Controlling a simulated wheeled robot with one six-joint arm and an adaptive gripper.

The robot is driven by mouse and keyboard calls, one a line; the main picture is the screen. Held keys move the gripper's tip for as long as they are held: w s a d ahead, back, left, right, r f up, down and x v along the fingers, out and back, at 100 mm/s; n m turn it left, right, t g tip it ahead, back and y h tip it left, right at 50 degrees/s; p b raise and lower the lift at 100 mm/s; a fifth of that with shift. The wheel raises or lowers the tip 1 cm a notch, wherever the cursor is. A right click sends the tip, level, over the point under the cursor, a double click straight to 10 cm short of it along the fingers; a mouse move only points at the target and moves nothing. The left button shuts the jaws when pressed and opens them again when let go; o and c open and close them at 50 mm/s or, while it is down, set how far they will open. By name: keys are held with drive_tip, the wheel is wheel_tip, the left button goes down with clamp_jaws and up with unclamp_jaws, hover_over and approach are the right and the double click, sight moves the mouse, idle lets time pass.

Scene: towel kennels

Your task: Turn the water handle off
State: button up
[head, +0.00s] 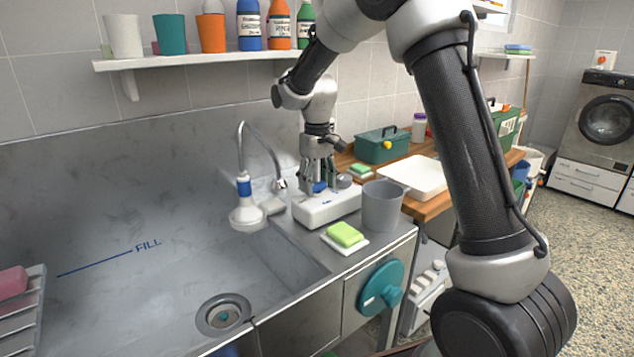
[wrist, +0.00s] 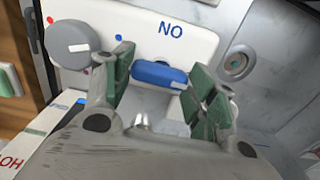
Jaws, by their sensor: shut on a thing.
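The water handle is a blue bar (wrist: 160,74) on a white control box (wrist: 196,42), lying crosswise with a small white mark at one end. In the head view the blue handle (head: 319,187) shows under my gripper (head: 318,183), which points down at the white box (head: 322,212) on the sink's right ledge. In the wrist view the green-padded fingers of my gripper (wrist: 162,78) stand at the two ends of the handle, shut on it. Letters reading "NO" are beside it. A grey round knob (wrist: 68,44) with red and blue dots is on the same box.
A grey cup (head: 382,206) and a green sponge on a dish (head: 345,235) stand close in front of the box. The faucet (head: 243,190) rises to its left. A teal wheel (head: 380,288) is on the front panel. A shelf (head: 190,61) with bottles hangs above.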

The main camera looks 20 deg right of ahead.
sight(317, 183)
drive_tip(key=o, duration=1)
wheel_tip(317, 183, up, 12)
drive_tip(key=shift+r, duration=0.1)
drive_tip(key=shift+w, duration=0.1)
drive_tip(key=shift+s+d+r+m+t, duration=0.1)
drive_tip(key=shift+s+d+m+t, duration=0.65)
drive_tip(key=shift+s+d, duration=3.3)
drive_tip(key=shift+s+d+r+m+t, duration=0.15)
drive_tip(key=shift+s+d+m+t, duration=0.65)
drive_tip(key=shift+s, duration=6.4)
drive_tip(key=shift+s+d+r+m+t, duration=0.1)
drive_tip(key=shift+s+d+m+t, duration=0.55)
drive_tip(key=shift+s+d, duration=3.45)
